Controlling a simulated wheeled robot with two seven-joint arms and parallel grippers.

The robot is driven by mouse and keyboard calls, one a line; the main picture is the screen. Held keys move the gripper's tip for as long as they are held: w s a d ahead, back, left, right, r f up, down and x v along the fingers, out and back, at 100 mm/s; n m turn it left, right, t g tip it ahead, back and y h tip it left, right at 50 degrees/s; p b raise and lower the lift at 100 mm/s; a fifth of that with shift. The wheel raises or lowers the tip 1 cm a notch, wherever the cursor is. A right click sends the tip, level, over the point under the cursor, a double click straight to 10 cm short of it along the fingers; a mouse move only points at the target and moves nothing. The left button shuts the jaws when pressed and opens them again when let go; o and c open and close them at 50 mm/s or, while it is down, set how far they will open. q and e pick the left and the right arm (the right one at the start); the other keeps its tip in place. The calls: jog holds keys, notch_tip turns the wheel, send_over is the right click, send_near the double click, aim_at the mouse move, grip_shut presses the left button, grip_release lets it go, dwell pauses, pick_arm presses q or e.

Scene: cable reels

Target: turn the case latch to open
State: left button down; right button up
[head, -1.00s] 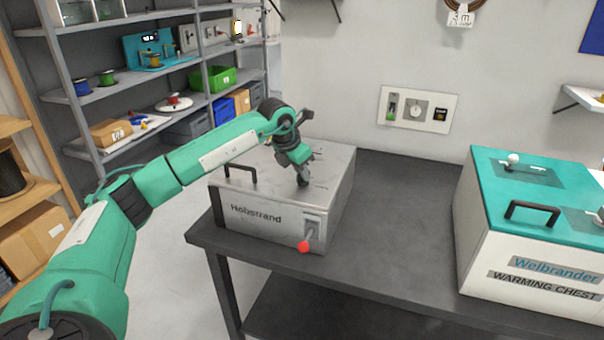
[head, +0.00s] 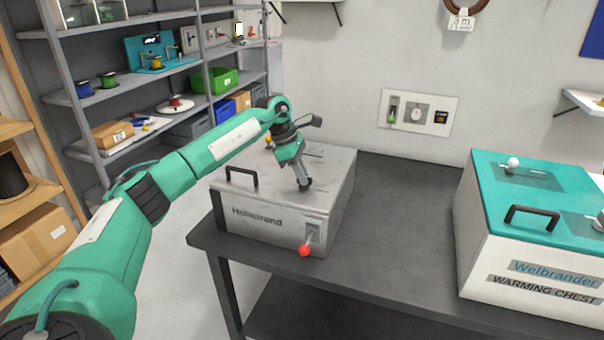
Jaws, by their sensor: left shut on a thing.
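The grey metal case (head: 257,232), lettered Holzstrand, stands on the dark table with its lid closed. A dark handle (head: 241,174) is on its lid at the left. A lever with a red knob (head: 304,251) hangs on the front face at the right. My left gripper (head: 305,186) reaches down onto the front right part of the lid. It is shut on a small part there, seemingly the case latch, which the fingers hide. I cannot tell how far the latch is turned. My right gripper is not in view.
A warming chest with a teal lid (head: 480,185) stands on the table (head: 390,215) at the right. The tabletop between it and the case is clear. A wall panel (head: 419,112) with controls is behind. Shelves (head: 150,87) with reels and bins stand at the back left.

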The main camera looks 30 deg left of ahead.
pick_arm(q)
jog(key=shift+m, duration=0.7)
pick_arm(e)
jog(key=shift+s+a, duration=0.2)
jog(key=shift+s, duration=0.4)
pick_arm(q)
jog(key=shift+g, duration=0.3)
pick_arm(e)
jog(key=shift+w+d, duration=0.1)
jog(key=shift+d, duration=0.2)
pick_arm(q)
jog(key=c, duration=1.5)
grip_release()
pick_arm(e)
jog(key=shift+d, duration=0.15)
